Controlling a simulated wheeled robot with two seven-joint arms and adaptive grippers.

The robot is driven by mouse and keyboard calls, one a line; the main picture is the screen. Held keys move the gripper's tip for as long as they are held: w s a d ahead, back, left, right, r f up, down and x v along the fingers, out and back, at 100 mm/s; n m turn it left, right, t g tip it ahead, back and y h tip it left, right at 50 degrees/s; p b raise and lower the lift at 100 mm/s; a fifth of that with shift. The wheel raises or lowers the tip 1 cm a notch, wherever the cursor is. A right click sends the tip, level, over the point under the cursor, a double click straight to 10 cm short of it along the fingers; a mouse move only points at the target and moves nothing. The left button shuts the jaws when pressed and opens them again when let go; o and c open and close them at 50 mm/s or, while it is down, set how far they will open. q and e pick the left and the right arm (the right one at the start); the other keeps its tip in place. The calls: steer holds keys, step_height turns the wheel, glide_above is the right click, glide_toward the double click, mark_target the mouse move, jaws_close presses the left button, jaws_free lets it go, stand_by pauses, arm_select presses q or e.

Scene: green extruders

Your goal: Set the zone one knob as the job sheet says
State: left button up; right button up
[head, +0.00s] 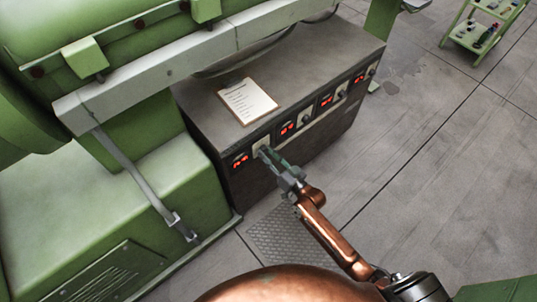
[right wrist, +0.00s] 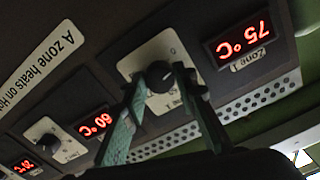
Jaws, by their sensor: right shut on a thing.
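The zone one knob (right wrist: 160,76) is a dark round knob on a pale plate, beside the red display (right wrist: 242,45) that reads 75 °C and is labelled Zone 1. That display also shows at the left end of the dark cabinet (head: 238,185) in the head view. My right gripper (right wrist: 165,78) reaches the plate from the front and is shut on the knob, its green fingers at either side. In the head view the right gripper (head: 265,153) covers the knob. The job sheet (head: 248,101) lies on the cabinet top on a clipboard; its text is too small to read. My left gripper is out of view.
More displays and knobs run along the cabinet front; the neighbouring display (right wrist: 94,124) reads 60 °C, with another knob (right wrist: 48,141) beside it. A green machine (head: 95,195) stands close at left. A green cart (head: 484,28) stands far right. The floor between is open.

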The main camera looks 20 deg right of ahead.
steer(key=m+p, duration=0.1)
steer(key=m, duration=0.2)
steer(key=shift+r+m, duration=0.15)
steer(key=shift+m, duration=0.15)
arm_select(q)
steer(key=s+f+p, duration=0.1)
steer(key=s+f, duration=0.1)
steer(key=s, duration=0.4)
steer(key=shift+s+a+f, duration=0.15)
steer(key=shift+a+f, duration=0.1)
arm_select(e)
steer(key=m, duration=0.4)
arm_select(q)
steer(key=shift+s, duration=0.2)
arm_select(e)
steer(key=shift+m, duration=0.4)
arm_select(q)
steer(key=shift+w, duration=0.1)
arm_select(e)
steer(key=o, duration=1.2)
steer(key=shift+c, duration=0.2)
steer(key=v, duration=1.2)
